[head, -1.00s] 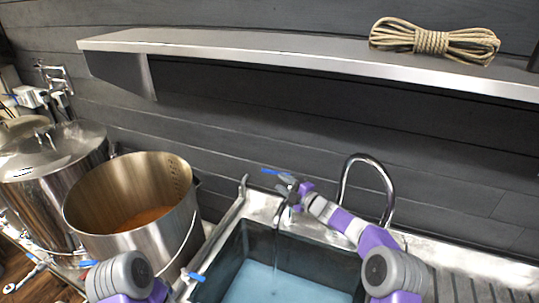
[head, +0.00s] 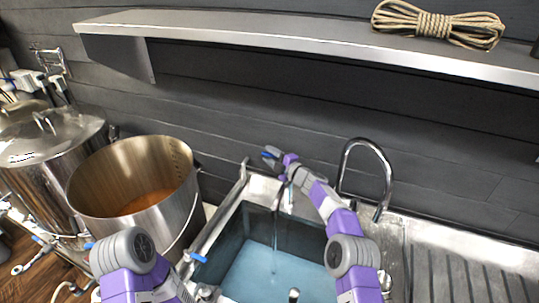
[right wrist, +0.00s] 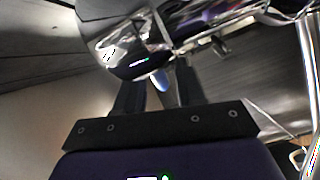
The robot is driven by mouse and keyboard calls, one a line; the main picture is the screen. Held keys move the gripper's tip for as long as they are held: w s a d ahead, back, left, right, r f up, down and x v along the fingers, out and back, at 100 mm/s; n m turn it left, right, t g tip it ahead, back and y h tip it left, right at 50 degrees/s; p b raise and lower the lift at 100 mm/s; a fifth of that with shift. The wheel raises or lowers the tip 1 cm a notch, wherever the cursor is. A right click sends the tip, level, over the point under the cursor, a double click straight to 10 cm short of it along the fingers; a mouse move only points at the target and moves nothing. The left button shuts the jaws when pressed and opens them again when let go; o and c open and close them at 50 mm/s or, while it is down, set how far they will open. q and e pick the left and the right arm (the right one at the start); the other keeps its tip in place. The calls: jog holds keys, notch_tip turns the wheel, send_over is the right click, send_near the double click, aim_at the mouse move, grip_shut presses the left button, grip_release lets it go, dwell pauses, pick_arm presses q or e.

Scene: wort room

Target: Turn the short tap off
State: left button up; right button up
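The short tap (head: 289,197) stands at the sink's back left corner in the head view, partly hidden by my right gripper. A thin stream of water (head: 275,230) falls below it into the sink. My right gripper (head: 270,154) is at the top of this tap, by its blue lever. In the right wrist view, the fingers of my right gripper (right wrist: 160,92) are apart, with the blue lever (right wrist: 160,78) showing between them. I cannot tell whether they touch it. Of my left arm, only upper links show at the lower left; its gripper is out of view.
A tall chrome gooseneck tap (head: 365,145) stands right of my right forearm. The sink (head: 232,232) holds bluish water. A large open steel pot (head: 188,215) stands left of it. A shelf (head: 290,38) with a rope coil (head: 440,24) overhangs the back wall.

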jog(key=shift+w+a, duration=0.2)
jog(key=shift+a, duration=0.05)
grip_shut()
jog(key=shift+d, duration=0.1)
dwell(0.3)
